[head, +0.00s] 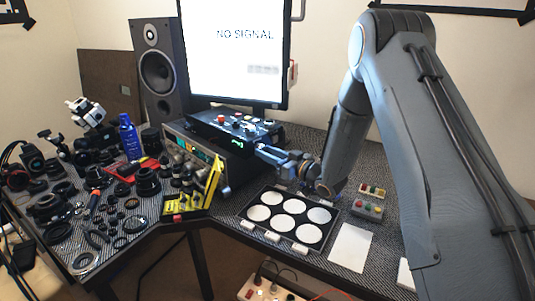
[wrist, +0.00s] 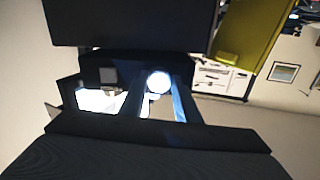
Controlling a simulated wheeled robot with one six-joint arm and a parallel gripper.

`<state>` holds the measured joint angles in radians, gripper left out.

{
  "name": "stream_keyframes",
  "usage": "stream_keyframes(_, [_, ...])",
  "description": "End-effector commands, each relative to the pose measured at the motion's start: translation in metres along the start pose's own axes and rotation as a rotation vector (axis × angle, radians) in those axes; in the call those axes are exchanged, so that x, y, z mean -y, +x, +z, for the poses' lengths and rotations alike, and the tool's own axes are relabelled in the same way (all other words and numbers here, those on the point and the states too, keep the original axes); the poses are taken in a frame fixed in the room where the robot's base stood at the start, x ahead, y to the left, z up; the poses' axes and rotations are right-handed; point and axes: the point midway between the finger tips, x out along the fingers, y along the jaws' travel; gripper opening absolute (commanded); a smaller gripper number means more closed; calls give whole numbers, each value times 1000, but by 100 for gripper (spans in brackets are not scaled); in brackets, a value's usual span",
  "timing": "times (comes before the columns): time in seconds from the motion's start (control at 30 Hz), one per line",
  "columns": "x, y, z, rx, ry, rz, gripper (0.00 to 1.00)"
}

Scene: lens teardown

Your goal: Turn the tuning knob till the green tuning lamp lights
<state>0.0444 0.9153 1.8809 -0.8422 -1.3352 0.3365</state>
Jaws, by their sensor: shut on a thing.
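A black box (head: 215,127) with several coloured buttons on top stands below the monitor. A small green glow (head: 237,142) shows on its front; I cannot tell whether it is the tuning lamp or a readout. My gripper (head: 258,149) reaches the right part of this front from the right. In the wrist view my gripper (wrist: 158,97) has its two fingers on either side of a bright, pale round knob (wrist: 159,82), which looks like the tuning knob. The fingers are shut on it. In the head view the gripper hides the knob.
The monitor (head: 235,45) reads NO SIGNAL. A grey instrument (head: 190,155) and a yellow piece (head: 214,181) stand left of the box. A tray with white discs (head: 270,242) lies in front of my gripper. Lens parts crowd the left table.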

Motion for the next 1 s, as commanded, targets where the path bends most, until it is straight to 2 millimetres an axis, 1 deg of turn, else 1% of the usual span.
stream_keyframes(0.1, [0,0,-1,-1,-1,1,7])
stream_keyframes(0.13, [0,0,-1,-1,-1,1,32])
stream_keyframes(0.2, [0,0,0,-1,-1,1,44])
stream_keyframes(0.23, [0,0,0,-1,-2,1,48])
stream_keyframes(0.5, [0,0,0,0,-2,0,48])
stream_keyframes(0.6, [-1,-5,0,0,-2,1,48])
stream_keyframes(0.67, [-1,-12,0,0,-1,2,48])
stream_keyframes(0.9, [-2,-51,0,-1,-2,3,48])
stream_keyframes(1.0, [-2,-65,0,0,-1,3,48])
